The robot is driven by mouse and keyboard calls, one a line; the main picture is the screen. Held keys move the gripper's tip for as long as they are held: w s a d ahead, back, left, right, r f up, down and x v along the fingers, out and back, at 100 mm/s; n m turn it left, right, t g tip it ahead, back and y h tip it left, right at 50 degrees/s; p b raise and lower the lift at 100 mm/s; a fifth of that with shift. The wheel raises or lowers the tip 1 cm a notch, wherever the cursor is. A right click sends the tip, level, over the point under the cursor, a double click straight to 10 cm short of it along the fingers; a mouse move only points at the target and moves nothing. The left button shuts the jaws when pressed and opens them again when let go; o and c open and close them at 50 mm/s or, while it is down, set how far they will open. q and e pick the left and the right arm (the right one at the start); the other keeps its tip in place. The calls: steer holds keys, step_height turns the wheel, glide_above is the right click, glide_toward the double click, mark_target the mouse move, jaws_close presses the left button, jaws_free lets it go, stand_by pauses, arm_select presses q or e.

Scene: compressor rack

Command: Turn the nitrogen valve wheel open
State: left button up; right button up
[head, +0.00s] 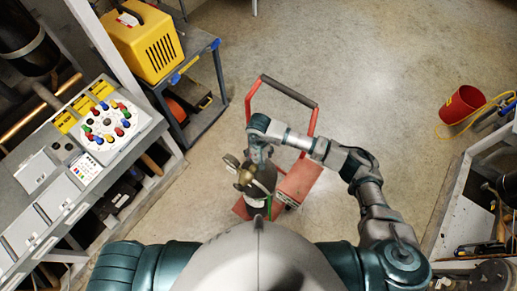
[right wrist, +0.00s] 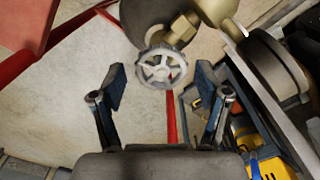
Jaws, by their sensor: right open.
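The valve wheel (right wrist: 162,68) is a small pale grey spoked handwheel. It sits on a brass valve body (right wrist: 180,30) in the right wrist view. My right gripper (right wrist: 160,78) is open, with one finger on each side of the wheel in the picture; no contact shows and I cannot tell the exact depth. In the head view my right gripper (head: 258,150) is over the top of a dark cylinder (head: 258,190) with a brass regulator and gauges (head: 231,162). The wheel is hidden there behind my gripper. My left gripper is not in view.
The cylinder stands on a red hand cart (head: 300,180) with a tall handle (head: 288,90). A blue cart (head: 205,45) carries a yellow machine (head: 145,42). A panel with coloured knobs (head: 108,125) is at the left, a red bucket (head: 462,104) at the right. Open floor lies beyond.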

steer(key=shift+f+m+b, duration=0.15)
steer(key=shift+m+b, duration=0.3)
steer(key=shift+m, duration=0.55)
steer(key=shift+w+m, duration=0.1)
steer(key=shift+m, duration=0.7)
steer(key=m+b, duration=0.1)
steer(key=m, duration=0.1)
steer(key=shift+m, duration=0.4)
steer(key=shift+a+m, duration=0.2)
steer(key=shift+m, duration=1)
steer(key=shift+d, duration=0.1)
steer(key=c, duration=0.9)
